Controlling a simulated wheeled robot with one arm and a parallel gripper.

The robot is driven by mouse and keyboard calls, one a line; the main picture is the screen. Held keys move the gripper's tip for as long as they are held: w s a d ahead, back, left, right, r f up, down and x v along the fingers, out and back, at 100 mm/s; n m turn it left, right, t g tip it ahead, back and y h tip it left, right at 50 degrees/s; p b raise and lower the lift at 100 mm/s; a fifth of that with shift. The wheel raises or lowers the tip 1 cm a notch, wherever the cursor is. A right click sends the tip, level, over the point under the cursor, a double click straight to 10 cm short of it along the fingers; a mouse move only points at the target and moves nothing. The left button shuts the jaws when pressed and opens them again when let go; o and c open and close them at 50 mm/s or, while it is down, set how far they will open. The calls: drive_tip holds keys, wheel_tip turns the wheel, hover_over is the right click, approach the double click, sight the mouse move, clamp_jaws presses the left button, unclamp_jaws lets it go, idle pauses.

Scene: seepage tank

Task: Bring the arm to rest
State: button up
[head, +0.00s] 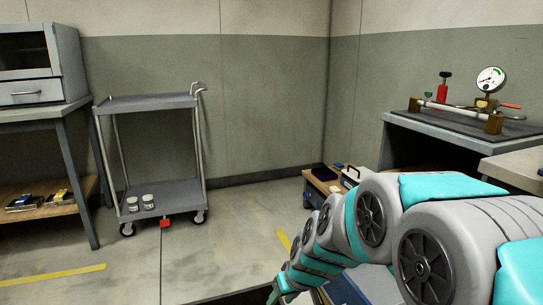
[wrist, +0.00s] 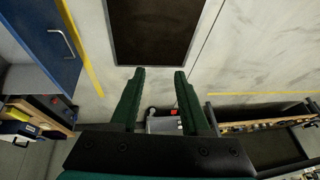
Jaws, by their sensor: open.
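My arm (head: 365,225), grey and teal, reaches from the lower right of the head view down toward the bottom middle. My gripper (wrist: 158,72) shows in the wrist view with two dark green fingers spread apart. Nothing is between the fingertips. The fingers point over the floor, toward a dark mat (wrist: 155,30). In the head view only a small green part shows at the arm's low end, near the bottom edge, and the fingers cannot be made out there.
A grey cart (head: 150,103) with two small jars (head: 148,202) on its lower shelf stands left of centre. A workbench (head: 48,112) is at the left. A bench with a gauge rig (head: 491,80) is at the right. A blue cabinet (wrist: 45,40) is left in the wrist view.

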drive_tip(key=s+d+r+m+g+h, duration=0.1)
drive_tip(key=s+d, duration=0.3)
drive_tip(key=s, duration=0.6)
drive_tip(key=s+d+r+m+g+h+p, duration=0.1)
drive_tip(key=s+d, duration=0.3)
drive_tip(key=s, duration=0.6)
drive_tip(key=s+d+r+m+g+h, duration=0.1)
drive_tip(key=s+d+r+m+g, duration=0.1)
drive_tip(key=s, duration=0.7)
drive_tip(key=d+r+g, duration=0.1)
drive_tip(key=d, duration=0.1)
drive_tip(key=shift+s+d+g, duration=0.3)
drive_tip(key=shift+s, duration=0.1)
